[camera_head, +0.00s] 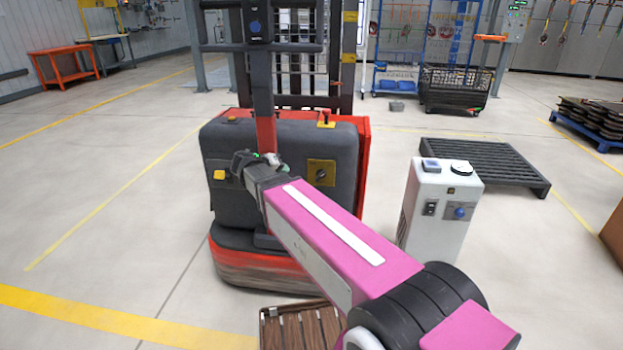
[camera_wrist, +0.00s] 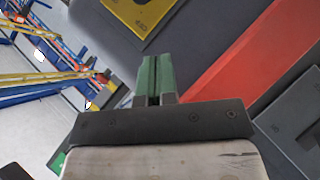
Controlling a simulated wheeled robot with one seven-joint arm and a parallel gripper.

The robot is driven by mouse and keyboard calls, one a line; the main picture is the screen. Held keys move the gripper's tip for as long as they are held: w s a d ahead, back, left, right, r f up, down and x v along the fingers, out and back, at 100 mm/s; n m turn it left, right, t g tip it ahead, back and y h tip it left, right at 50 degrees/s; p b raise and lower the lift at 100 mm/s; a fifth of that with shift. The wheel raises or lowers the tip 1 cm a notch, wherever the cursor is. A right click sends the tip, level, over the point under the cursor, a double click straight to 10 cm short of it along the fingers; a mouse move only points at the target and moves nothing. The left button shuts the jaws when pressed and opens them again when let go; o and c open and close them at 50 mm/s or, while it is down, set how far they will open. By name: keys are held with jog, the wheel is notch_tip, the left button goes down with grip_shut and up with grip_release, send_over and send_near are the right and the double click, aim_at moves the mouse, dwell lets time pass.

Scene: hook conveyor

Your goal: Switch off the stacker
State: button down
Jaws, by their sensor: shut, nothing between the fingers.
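The stacker (camera_head: 280,135) is a red and dark grey machine with an upright mast and a tiller (camera_head: 266,130). On its grey cover is a yellow plate (camera_head: 321,165) with a dark rotary switch (camera_head: 321,175). A red button (camera_head: 325,114) on a yellow base sits on top to the right. My gripper (camera_wrist: 157,65) has green fingers that are shut and empty. In the head view it is by the cover, left of the yellow plate, with its fingertips hard to make out. In the wrist view, a yellow plate (camera_wrist: 140,12) lies beyond the fingertips.
A white cabinet (camera_head: 432,225) with a switch and blue knob stands right of my arm. A dark pallet (camera_head: 480,160) lies behind it. A slatted wooden pallet (camera_head: 300,328) is low in front of the stacker. The floor at left is clear.

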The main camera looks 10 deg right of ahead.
aim_at(321, 175)
jog(key=shift+d, duration=0.1)
jog(key=x, duration=0.4)
jog(key=s+x, duration=0.1)
jog(key=x, duration=0.3)
jog(key=f+x, duration=0.1)
jog(key=x, duration=0.2)
jog(key=shift+s+d+f, duration=0.15)
jog(key=shift+d+f, duration=0.05)
jog(key=shift+d, duration=0.35)
jog(key=shift+s+d+f, duration=0.1)
jog(key=shift+d+f, duration=0.3)
jog(key=shift+d, duration=0.05)
